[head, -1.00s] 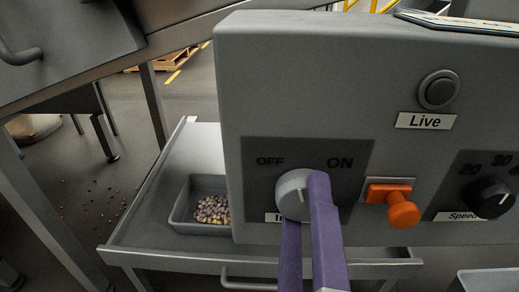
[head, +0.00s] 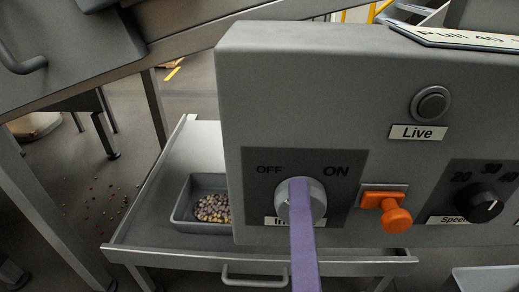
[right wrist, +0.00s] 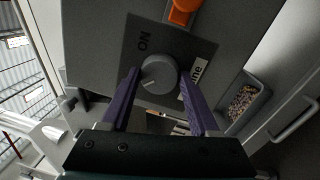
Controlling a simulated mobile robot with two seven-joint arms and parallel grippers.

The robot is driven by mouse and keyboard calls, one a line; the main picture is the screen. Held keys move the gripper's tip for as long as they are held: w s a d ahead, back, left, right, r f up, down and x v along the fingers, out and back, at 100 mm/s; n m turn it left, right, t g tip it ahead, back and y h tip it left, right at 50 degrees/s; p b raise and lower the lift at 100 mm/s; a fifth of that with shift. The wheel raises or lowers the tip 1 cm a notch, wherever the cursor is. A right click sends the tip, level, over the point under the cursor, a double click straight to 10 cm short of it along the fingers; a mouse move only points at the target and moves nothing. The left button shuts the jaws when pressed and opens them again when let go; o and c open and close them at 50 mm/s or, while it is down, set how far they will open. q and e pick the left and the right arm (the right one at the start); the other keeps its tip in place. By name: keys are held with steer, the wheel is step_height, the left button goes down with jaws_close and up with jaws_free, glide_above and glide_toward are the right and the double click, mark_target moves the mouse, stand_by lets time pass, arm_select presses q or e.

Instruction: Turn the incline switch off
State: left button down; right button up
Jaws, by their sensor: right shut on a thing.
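The incline switch is a round grey knob (head: 284,204) on a dark plate of the grey control panel, below the words OFF and ON. In the head view a purple finger covers its middle and most of its label. My right gripper (head: 302,186) is at the knob. In the right wrist view the knob (right wrist: 158,75) sits between the two purple finger ends (right wrist: 160,79), and the gripper is shut on it. The knob's pale mark shows there, but which setting it points to is unclear. My left gripper is not in view.
An orange switch (head: 385,209), a black speed knob (head: 480,204) and a round Live button (head: 431,104) are on the same panel (head: 330,80). A grey bin (head: 180,215) of candies stands on the tray left of the panel. Candies lie scattered on the floor.

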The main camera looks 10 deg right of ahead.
steer(key=o, duration=1.4)
steer(key=v, duration=1)
